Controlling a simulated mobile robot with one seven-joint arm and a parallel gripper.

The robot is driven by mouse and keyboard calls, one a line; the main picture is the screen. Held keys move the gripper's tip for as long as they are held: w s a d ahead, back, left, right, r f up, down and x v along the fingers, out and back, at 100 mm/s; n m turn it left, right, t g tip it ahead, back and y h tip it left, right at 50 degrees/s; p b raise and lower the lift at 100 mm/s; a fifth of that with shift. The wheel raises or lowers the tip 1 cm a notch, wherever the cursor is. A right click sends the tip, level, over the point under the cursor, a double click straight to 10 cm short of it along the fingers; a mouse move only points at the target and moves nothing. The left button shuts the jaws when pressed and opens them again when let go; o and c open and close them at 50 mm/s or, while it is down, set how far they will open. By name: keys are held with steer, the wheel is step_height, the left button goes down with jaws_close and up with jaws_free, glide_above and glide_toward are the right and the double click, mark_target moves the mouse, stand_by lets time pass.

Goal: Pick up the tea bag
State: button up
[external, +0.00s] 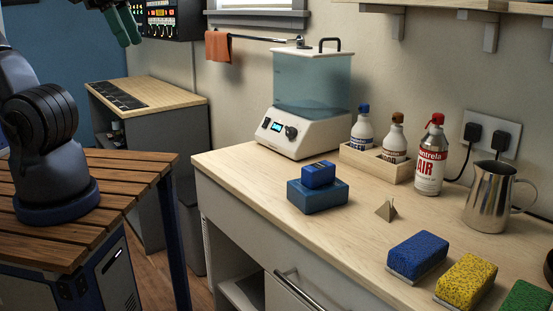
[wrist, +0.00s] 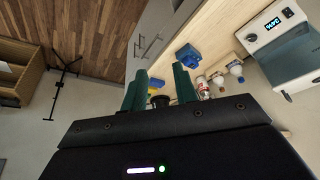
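The tea bag (external: 386,209) is a small tan pyramid with a thin tip, standing on the light wooden counter (external: 300,232) in the external view. It is right of the blue blocks and in front of the wooden bottle tray. I cannot make it out in the wrist view. My gripper (wrist: 160,88) has two green fingers standing apart with nothing seen between them. In the external view my gripper (external: 123,24) is partly cut off at the top left, high up and far from the tea bag.
On the counter stand stacked blue blocks (external: 318,196), a water bath (external: 307,134), a bottle tray (external: 376,164), an air can (external: 430,160) and a steel pitcher (external: 489,196). A blue sponge (external: 417,254) and a yellow sponge (external: 466,281) lie near the front edge. Shelves overhang at the upper right.

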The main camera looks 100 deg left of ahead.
steer(key=w+f+n+g+h, duration=0.1)
steer(key=w+f+n+h, duration=0.25)
steer(key=w, duration=0.55)
steer(key=w+f+n+g+h, duration=0.1)
steer(key=w+f+n+h, duration=0.15)
steer(key=w+n, duration=0.45)
steer(key=w+f+n+g+h, duration=0.1)
steer(key=w+f+n+h, duration=0.15)
steer(key=w, duration=0.85)
steer(key=w+a+f+n+t+h, duration=0.2)
steer(key=w+a+f+n, duration=0.3)
steer(key=w+f, duration=0.5)
steer(key=n+t, duration=0.4)
steer(key=n, duration=0.3)
glide_toward(392, 220)
steer(key=shift+h, duration=0.35)
steer(key=r, duration=0.4)
steer(key=shift+a, duration=0.35)
steer(key=shift+a+f, duration=0.1)
steer(key=shift+f, duration=0.1)
steer(key=shift+x, duration=5.4)
steer(key=shift+s+f, duration=0.1)
jaws_close()
